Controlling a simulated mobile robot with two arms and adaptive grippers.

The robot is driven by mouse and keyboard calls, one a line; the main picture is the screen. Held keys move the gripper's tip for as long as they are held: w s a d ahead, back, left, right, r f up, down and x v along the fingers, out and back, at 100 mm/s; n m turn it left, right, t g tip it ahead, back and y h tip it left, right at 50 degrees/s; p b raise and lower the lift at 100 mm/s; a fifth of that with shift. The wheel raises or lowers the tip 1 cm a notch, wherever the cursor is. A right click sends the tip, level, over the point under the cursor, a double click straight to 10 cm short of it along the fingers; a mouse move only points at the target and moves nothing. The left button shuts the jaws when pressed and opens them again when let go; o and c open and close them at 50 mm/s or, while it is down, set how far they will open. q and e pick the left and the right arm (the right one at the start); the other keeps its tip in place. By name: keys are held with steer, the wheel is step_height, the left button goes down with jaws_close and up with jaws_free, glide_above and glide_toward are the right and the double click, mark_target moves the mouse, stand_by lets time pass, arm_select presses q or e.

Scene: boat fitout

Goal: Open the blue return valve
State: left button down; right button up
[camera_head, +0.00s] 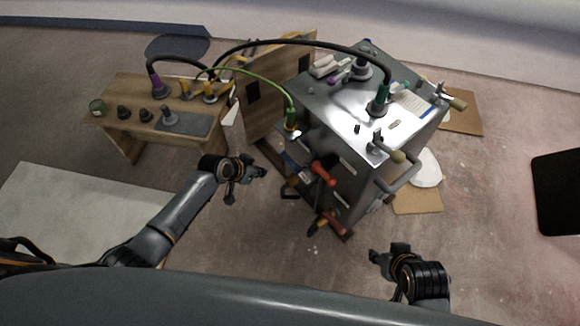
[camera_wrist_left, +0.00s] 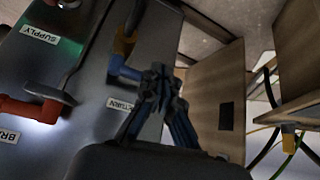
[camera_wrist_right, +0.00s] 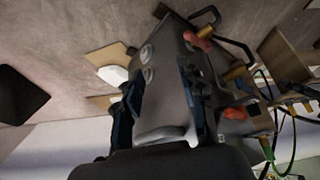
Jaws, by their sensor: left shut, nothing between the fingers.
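The blue handle (camera_wrist_left: 122,69) of the return valve shows in the left wrist view, on the grey panel above a label reading RETURN (camera_wrist_left: 121,105). My left gripper (camera_wrist_left: 160,72) is shut and empty, its tips just right of the blue handle; I cannot tell whether they touch it. In the head view the left gripper (camera_head: 261,173) is at the left side of the grey metal cabinet (camera_head: 345,185). My right gripper (camera_head: 376,257) is open and empty, in front of and apart from the cabinet. Its spread fingers show in the right wrist view (camera_wrist_right: 160,105).
A red handle (camera_wrist_left: 30,112) and a SUPPLY label (camera_wrist_left: 40,35) are on the same panel. A wooden board (camera_head: 270,95) stands behind the left gripper. A low wooden bench (camera_head: 130,90) is at the left, with hoses running to the cabinet top. The floor at front right is clear.

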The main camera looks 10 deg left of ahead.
arm_select(q)
steer(key=w+d+r+m+h+b, duration=0.1)
steer(key=w+d+r+m+b, duration=0.1)
steer(key=w+d+r, duration=0.1)
step_height(320, 180, up, 2)
steer(key=shift+w+d+r+h+b, duration=0.25)
steer(key=shift+w+h+b, duration=0.1)
steer(key=shift+w, duration=0.25)
arm_select(e)
step_height(320, 180, up, 6)
steer(key=t, duration=0.1)
steer(key=shift+s+d+r, duration=0.15)
steer(key=shift+s+r, duration=0.1)
steer(key=shift+s, duration=0.2)
arm_select(q)
steer(key=shift+f, duration=0.1)
arm_select(e)
steer(key=shift+w, duration=0.1)
